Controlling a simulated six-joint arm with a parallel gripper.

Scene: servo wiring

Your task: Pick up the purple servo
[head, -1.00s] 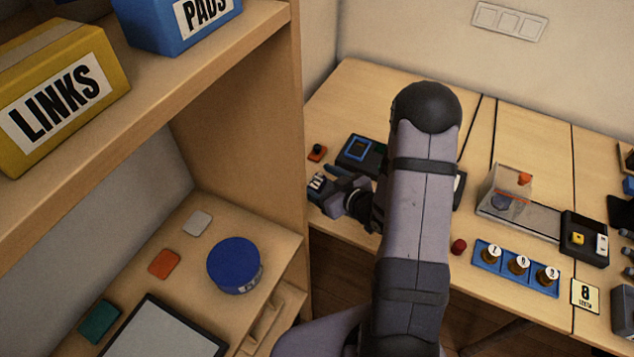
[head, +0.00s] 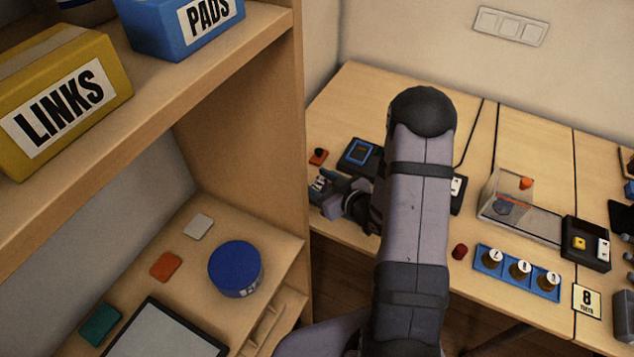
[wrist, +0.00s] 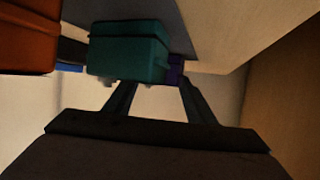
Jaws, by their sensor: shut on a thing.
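My gripper (wrist: 158,84) shows in the wrist view with its two fingers apart, shut on a purple servo (wrist: 176,70). Only a small purple part shows near the right fingertip; the rest is hidden behind a teal box-shaped servo (wrist: 128,50). The teal one also covers the left fingertip. An orange block (wrist: 28,40) is at the upper left of that view. In the head view my gripper (head: 320,188) is at the left front edge of the workbench, small and dark, and I cannot make out the purple servo there.
A black unit with a blue-framed square (head: 360,152) and a small red-and-black switch (head: 318,156) are behind my gripper. The shelf's upright panel (head: 245,110) stands close on the left. A red knob (head: 460,251) and a blue tray (head: 517,274) are to the right.

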